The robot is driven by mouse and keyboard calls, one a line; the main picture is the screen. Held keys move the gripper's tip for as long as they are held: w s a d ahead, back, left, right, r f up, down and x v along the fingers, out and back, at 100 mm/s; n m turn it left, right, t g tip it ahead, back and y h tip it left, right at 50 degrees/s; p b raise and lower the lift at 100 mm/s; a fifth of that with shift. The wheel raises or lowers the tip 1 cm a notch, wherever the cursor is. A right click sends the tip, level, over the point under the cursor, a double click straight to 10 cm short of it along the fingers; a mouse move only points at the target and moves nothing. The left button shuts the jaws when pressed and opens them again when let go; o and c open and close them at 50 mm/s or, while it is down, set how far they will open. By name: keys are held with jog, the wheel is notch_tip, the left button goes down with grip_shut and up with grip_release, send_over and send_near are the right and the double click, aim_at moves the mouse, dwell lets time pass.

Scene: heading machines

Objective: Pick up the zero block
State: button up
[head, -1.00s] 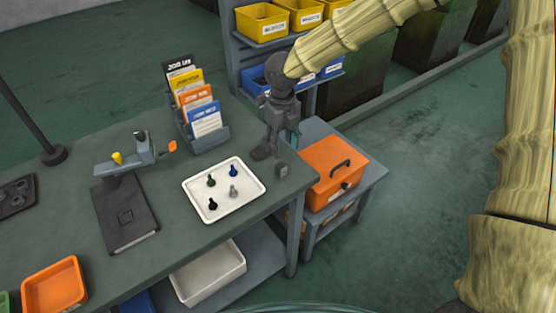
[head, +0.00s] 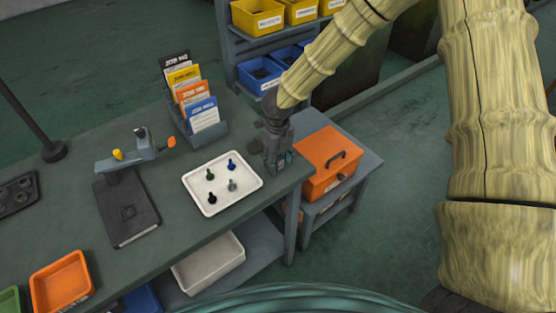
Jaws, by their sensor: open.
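My gripper (head: 274,168) is over the right corner of the workbench (head: 150,265), pointing down, beside the white tray. It is dark grey and small in the head view, and the gap between its fingers is hard to make out. No part is labelled as the zero block. A small grey block that showed at this bench corner earlier is not clearly visible now; my gripper covers that spot. I cannot tell whether the fingers are around it or above it.
The white tray (head: 190,185) holds several small dark, blue, green and grey pins. A card rack (head: 218,137) stands behind it. A gauge stand (head: 125,165) is at left. An orange toolbox (head: 325,172) sits on a low side table to the right.

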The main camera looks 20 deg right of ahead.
jog(key=shift+f, duration=0.2)
grip_shut()
dwell(0.3)
